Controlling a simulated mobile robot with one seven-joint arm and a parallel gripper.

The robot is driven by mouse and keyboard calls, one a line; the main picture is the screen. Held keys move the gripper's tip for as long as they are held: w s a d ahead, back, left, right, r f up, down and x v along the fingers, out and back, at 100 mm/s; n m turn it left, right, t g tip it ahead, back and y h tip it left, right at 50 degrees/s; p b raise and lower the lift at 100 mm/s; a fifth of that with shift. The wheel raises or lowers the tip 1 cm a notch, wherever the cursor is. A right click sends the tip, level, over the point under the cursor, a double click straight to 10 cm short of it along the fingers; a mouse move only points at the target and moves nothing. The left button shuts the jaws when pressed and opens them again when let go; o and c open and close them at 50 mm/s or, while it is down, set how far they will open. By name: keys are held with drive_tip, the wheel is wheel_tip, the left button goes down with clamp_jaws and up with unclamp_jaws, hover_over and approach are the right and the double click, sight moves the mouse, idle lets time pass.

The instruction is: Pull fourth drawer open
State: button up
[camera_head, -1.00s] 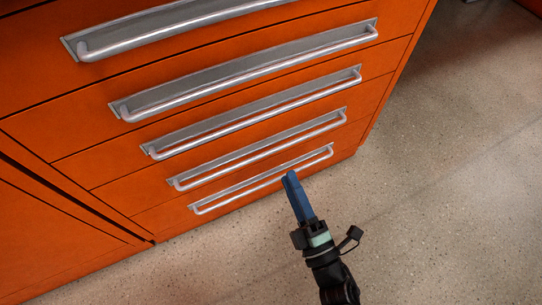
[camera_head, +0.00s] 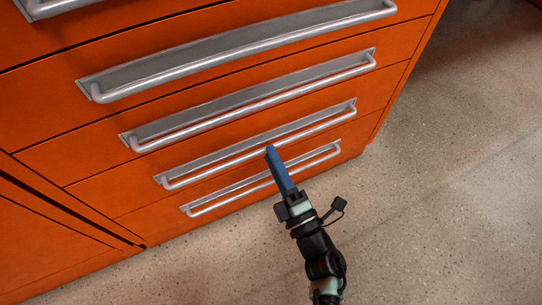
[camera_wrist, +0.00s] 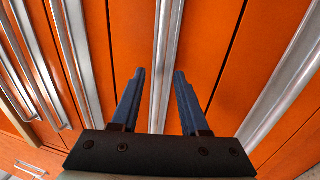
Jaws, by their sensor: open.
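The orange cabinet has a stack of drawers with long silver bar handles. The fourth drawer (camera_head: 125,198), counting down from the top handle in the head view, appears closed. Its handle (camera_head: 210,170) is the second lowest. My gripper (camera_head: 270,150) has blue fingers, and their tips overlap this handle in the head view. In the wrist view my gripper (camera_wrist: 159,74) is open, with one finger on each side of a silver handle (camera_wrist: 166,40). Whether the fingers touch the bar or reach behind it cannot be told.
Other handles show on both sides in the wrist view. Speckled floor (camera_head: 440,200) lies clear to the right and in front of the cabinet.

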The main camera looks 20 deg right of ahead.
drive_tip(key=shift+w+r, duration=0.2)
drive_tip(key=shift+w, duration=0.6)
clamp_jaws()
idle(0.9)
